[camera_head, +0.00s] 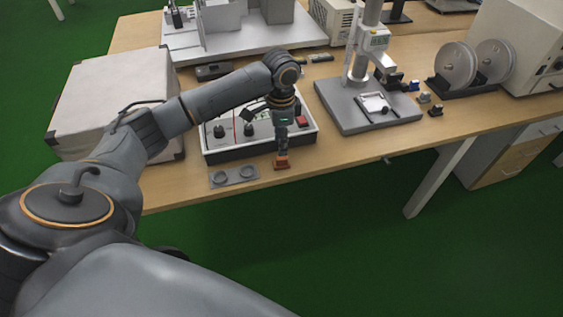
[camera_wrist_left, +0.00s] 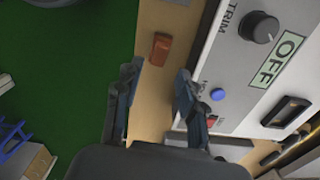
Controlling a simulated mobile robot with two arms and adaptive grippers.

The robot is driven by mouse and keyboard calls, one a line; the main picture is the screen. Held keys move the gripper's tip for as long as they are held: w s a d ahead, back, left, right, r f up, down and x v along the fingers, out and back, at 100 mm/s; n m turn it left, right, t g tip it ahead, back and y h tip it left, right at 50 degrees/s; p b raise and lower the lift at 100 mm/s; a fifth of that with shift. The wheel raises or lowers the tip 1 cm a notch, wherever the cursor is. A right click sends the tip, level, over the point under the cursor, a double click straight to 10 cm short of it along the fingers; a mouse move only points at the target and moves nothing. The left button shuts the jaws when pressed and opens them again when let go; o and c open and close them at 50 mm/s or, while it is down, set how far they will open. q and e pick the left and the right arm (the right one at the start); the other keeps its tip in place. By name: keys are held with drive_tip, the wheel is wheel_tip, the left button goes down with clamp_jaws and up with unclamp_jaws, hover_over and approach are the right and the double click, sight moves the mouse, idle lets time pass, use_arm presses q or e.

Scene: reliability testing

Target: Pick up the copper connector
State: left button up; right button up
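The copper connector (camera_head: 282,163) is a small orange-brown block on the wooden table, near its front edge. In the left wrist view the connector (camera_wrist_left: 160,48) lies beyond my fingertips, roughly in line with the gap between them. My left gripper (camera_head: 281,150) points down close above it in the head view. In the left wrist view its two fingers (camera_wrist_left: 158,72) are spread apart with nothing between them. From these frames I cannot tell the exact height between fingertips and connector. My right gripper is in neither view.
A control box (camera_head: 224,156) with knobs stands just behind the connector. A grey plate (camera_head: 234,177) with two round recesses lies to its left. A large pale case (camera_head: 110,95) is farther left. A test stand (camera_head: 350,120) stands to the right. The table's front edge is close.

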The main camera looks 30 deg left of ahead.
sight(282, 157)
use_arm(q)
wheel_tip(282, 157, down, 8)
drive_tip(key=shift+r, duration=0.25)
drive_tip(key=shift+c, duration=0.4)
clamp_jaws()
